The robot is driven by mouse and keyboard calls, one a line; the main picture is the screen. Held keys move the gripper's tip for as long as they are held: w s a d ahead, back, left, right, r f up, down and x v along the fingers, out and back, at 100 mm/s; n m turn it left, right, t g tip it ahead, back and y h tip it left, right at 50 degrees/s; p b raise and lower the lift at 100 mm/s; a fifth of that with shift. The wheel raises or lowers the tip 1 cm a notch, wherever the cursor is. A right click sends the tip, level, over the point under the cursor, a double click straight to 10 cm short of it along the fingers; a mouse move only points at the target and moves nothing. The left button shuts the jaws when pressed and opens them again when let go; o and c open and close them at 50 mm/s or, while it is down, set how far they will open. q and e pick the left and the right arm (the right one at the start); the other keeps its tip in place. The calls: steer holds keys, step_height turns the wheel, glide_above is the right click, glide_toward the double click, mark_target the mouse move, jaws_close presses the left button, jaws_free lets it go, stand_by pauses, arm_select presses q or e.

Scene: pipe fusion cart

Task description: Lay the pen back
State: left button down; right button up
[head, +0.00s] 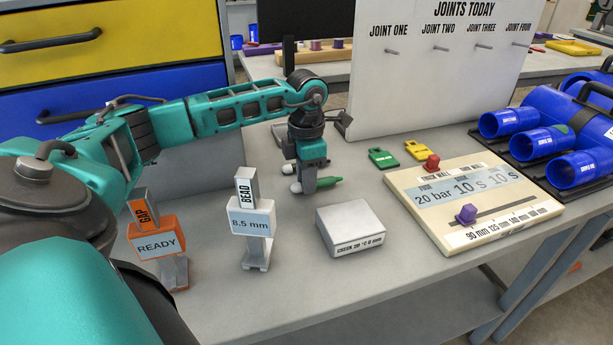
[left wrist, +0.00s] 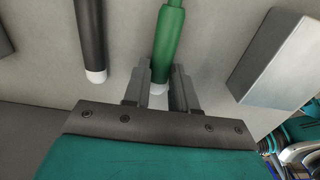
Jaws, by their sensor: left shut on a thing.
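A green pen (left wrist: 168,40) with a white end lies between the fingers of my left gripper (left wrist: 160,92) in the left wrist view. The gripper is shut on it near that white end. In the head view my left gripper (head: 307,187) points down at the bench, and the green pen (head: 329,181) sticks out to its right, low over or touching the top; I cannot tell which. A black pen (left wrist: 91,35) with a white end is to the left of the green one in the left wrist view, apart from the fingers. My right gripper is out of view.
Near the gripper are a white box (head: 350,226), a BEAD gauge (head: 250,222) and an orange GAP gauge (head: 157,243). Green (head: 383,158) and yellow (head: 417,150) tags lie before the white joints board (head: 430,85). The settings panel (head: 470,200) and blue pipes (head: 575,130) are right.

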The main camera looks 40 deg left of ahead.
arm_select(q)
steer(key=shift+f, duration=0.1)
steer(key=shift+f, duration=0.15)
steer(key=c, duration=0.9)
jaws_free()
step_height(320, 180, up, 13)
